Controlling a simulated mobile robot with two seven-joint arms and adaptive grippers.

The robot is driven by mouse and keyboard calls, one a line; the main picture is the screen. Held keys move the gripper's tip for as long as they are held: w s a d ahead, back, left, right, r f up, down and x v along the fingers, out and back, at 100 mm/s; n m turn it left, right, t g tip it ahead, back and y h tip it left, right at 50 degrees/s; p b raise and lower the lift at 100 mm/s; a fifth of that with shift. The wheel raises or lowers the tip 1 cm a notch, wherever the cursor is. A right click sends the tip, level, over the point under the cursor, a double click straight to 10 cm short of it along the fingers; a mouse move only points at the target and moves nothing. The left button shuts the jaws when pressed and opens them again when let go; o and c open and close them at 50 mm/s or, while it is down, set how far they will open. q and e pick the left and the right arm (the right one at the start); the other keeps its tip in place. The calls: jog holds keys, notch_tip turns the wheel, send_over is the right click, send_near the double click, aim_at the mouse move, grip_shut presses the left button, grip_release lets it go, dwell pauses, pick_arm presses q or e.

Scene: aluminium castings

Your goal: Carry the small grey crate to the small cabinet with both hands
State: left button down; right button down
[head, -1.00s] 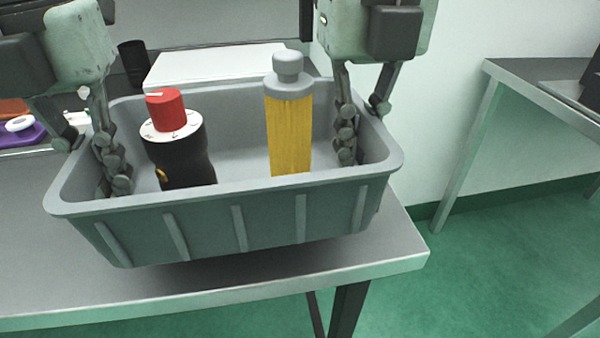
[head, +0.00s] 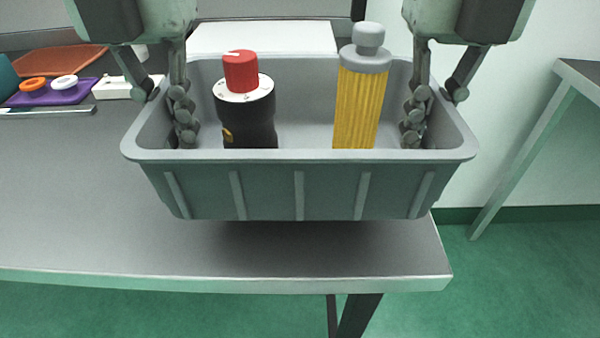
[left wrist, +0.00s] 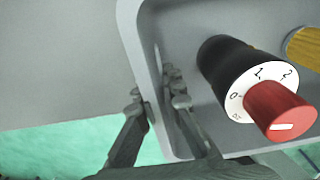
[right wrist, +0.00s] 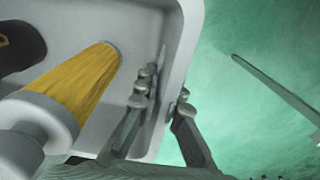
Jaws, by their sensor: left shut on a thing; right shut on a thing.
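The small grey crate (head: 300,190) hangs level above the right end of a metal table, with a shadow under it. It holds a black cylinder with a red knob (head: 246,110) on the left and a yellow bottle-like part with a grey top (head: 360,100) on the right, both upright. My left gripper (head: 168,112) is shut on the crate's left wall, one finger inside and one outside, as the left wrist view (left wrist: 155,105) also shows. My right gripper (head: 432,112) is shut on the right wall in the same way, also seen in the right wrist view (right wrist: 165,105). No small cabinet is identifiable.
The metal table (head: 90,210) ends just right of the crate. At its back left lie a purple tray (head: 55,93) with an orange and a white ring, and a brown mat (head: 50,60). Another table (head: 575,80) stands at the far right. Green floor (head: 510,290) between is clear.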

aim_at(163, 94)
pick_arm(q)
jog(key=shift+a+f, duration=0.1)
jog(key=shift+f, duration=0.05)
pick_arm(e)
jog(key=shift+d+f, duration=0.1)
jog(key=shift+d, duration=0.05)
